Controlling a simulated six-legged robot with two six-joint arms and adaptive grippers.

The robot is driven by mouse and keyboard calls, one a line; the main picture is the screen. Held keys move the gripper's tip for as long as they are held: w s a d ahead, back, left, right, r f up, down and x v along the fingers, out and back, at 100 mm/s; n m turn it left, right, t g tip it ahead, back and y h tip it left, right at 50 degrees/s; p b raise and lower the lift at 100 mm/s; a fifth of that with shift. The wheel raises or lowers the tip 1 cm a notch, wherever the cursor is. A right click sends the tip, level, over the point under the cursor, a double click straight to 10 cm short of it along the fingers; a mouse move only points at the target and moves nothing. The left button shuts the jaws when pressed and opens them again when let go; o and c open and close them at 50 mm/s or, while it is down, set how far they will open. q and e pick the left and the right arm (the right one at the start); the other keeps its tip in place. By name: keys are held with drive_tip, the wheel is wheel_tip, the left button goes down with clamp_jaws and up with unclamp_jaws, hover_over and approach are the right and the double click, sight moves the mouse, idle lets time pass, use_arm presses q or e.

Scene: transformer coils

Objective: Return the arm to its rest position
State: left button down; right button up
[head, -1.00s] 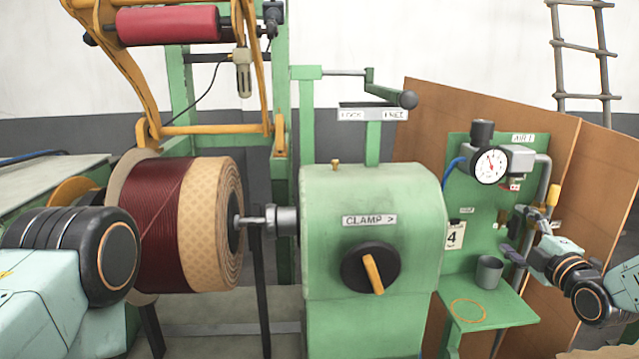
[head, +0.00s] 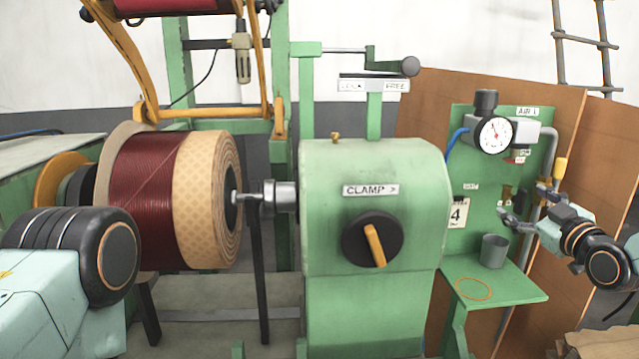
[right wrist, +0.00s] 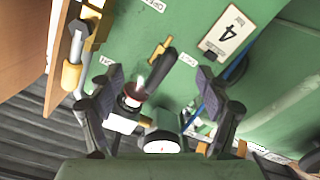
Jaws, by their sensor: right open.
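My right gripper (head: 524,203) is at the right of the head view, in front of the green air panel (head: 476,185), above and right of a grey cup (head: 494,251). Its jaws are open with nothing between them. In the right wrist view its two fingers (right wrist: 160,88) stand apart, with the panel beyond them. A brass fitting with a dark handle (right wrist: 167,62) shows between the fingers. Of my left arm only a dark joint and pale link show at the lower left of the head view; the left gripper is out of view.
The panel bears a pressure gauge (head: 495,134) and a yellow-handled pipe (head: 560,168). A shelf (head: 520,286) sits below. A green clamp housing (head: 372,220) stands mid-view, with a dark red coil (head: 150,195) left of it. A brown board (head: 590,150) stands behind the panel.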

drive_tip(key=m+b, duration=0.1)
drive_tip(key=m, duration=0.2)
drive_tip(key=shift+d+f+b, duration=0.1)
drive_tip(key=shift+b, duration=0.25)
drive_tip(key=shift+m+b, duration=0.5)
drive_tip(key=shift+m, duration=0.9)
